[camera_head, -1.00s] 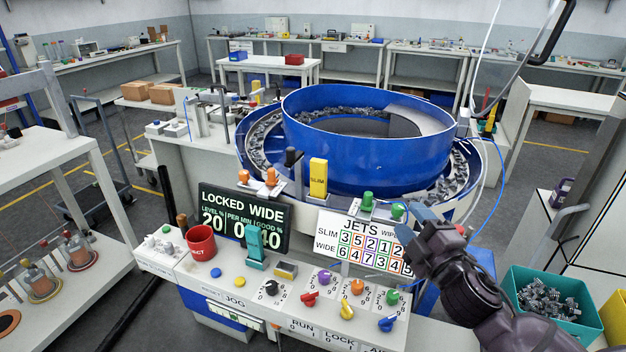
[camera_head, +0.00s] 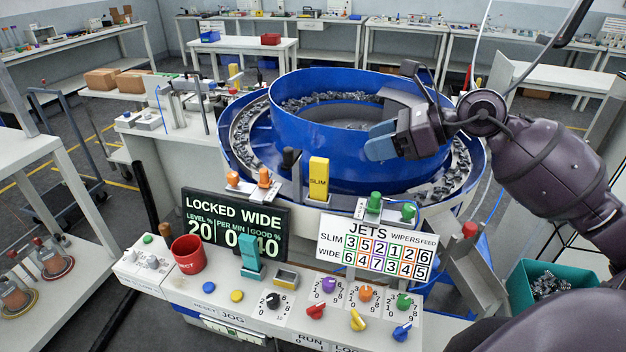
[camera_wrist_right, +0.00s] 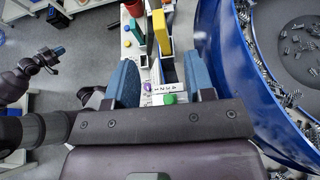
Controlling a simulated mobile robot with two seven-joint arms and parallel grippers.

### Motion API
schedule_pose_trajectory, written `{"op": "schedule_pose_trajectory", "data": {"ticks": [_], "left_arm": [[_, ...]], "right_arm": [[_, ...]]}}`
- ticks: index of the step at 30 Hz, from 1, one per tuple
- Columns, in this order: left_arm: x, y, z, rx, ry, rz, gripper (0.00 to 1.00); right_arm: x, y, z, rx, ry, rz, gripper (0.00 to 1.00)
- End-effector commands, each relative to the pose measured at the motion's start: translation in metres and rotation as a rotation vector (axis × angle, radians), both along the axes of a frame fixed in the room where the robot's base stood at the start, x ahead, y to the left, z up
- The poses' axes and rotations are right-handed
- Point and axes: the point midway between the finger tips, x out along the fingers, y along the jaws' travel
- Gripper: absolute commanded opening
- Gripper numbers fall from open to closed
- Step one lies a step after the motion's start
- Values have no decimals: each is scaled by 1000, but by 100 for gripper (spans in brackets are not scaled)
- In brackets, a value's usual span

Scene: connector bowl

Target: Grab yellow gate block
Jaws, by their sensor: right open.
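The yellow gate block (camera_head: 318,178), marked SLIM, stands upright at the near side of the blue bowl, behind the display panels. It also shows in the right wrist view (camera_wrist_right: 160,32), beyond my fingertips. My right gripper (camera_head: 380,142) is above the bowl, right of the block and higher than it. In the right wrist view its blue fingers (camera_wrist_right: 161,78) are apart, with nothing held between them. A dark gripper with blue tips, my left one (camera_wrist_right: 50,56), shows small at the left of that view; its jaw state is unclear.
The blue bowl (camera_head: 345,160) holds many small grey connectors. A black post (camera_head: 291,160) stands just left of the block, and green knobs (camera_head: 375,203) are to its right. The LOCKED WIDE display (camera_head: 235,222) and JETS panel (camera_head: 375,246) stand in front.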

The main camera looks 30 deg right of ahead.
Motion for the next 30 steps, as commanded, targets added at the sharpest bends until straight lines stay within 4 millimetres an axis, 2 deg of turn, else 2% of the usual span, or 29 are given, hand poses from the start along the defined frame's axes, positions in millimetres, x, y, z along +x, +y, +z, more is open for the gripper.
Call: {"op": "schedule_pose_trajectory", "data": {"ticks": [4, 13, 20, 30], "left_arm": [[0, 0, 0, 0, 0, 0, 0], [1, 0, 2, 0, -2, 0, 0], [4, -1, 5, 0, -8, -2, 0], [7, -1, 14, 0, -16, -3, 0]], "right_arm": [[5, 1, -3, -33, 4, 1, 49], [31, 23, -21, -27, 3, 1, 49], [39, 31, -27, -28, 5, 1, 49], [63, 58, -47, -25, 3, 0, 49]]}}
